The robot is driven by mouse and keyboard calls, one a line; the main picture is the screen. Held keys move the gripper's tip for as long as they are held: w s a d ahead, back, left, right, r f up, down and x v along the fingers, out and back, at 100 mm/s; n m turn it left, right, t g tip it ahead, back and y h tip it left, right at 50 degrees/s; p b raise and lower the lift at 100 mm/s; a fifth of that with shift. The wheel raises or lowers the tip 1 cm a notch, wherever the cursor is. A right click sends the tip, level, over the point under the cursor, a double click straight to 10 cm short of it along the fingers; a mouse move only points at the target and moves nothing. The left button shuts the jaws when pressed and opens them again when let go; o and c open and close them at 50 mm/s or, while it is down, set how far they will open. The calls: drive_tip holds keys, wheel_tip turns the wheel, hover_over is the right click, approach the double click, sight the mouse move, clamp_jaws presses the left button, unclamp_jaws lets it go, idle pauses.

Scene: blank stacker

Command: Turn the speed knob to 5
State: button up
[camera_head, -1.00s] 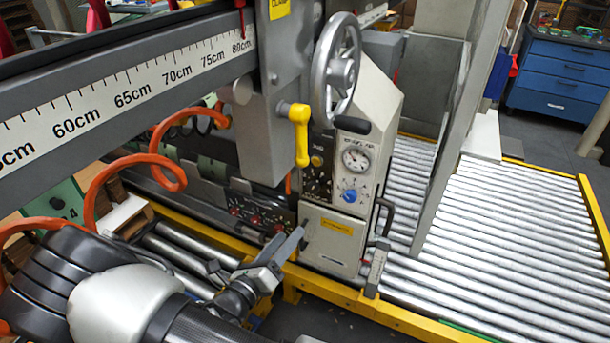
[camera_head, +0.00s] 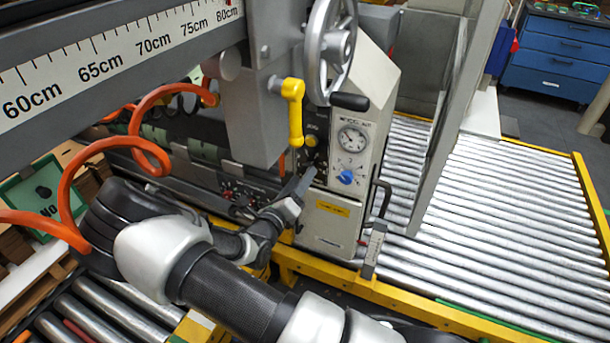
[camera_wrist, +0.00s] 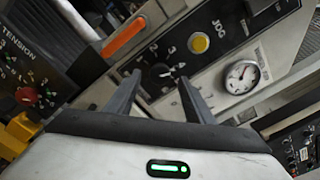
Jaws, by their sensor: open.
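A black dial knob (camera_wrist: 159,74) with numerals around it, 2, 3 and 4 among them, sits on the dark control panel in the wrist view; its title is not legible. A light mark shows on its right side, but its exact setting is too small to tell. My gripper (camera_wrist: 160,77) is open, its two fingers on either side of the knob in that view; contact cannot be told. In the head view my gripper (camera_head: 307,183) is at the left edge of the machine's front panel. A blue knob (camera_head: 346,177) sits below the gauge there, right of my gripper.
A yellow JOG button (camera_wrist: 200,43) and a round gauge (camera_wrist: 242,76) are close to the dial. A TENSION panel with a red knob (camera_wrist: 27,95) is at left. A yellow lever (camera_head: 293,110) and a handwheel (camera_head: 330,45) overhang the panel. A roller conveyor (camera_head: 490,230) lies right.

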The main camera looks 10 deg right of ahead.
drive_tip(key=shift+x, duration=1.55)
drive_tip(key=shift+c, duration=0.2)
drive_tip(key=c, duration=1)
drive_tip(key=shift+m, duration=0.3)
drive_tip(key=shift+m+p, duration=1)
drive_tip(key=shift+m, duration=3.1)
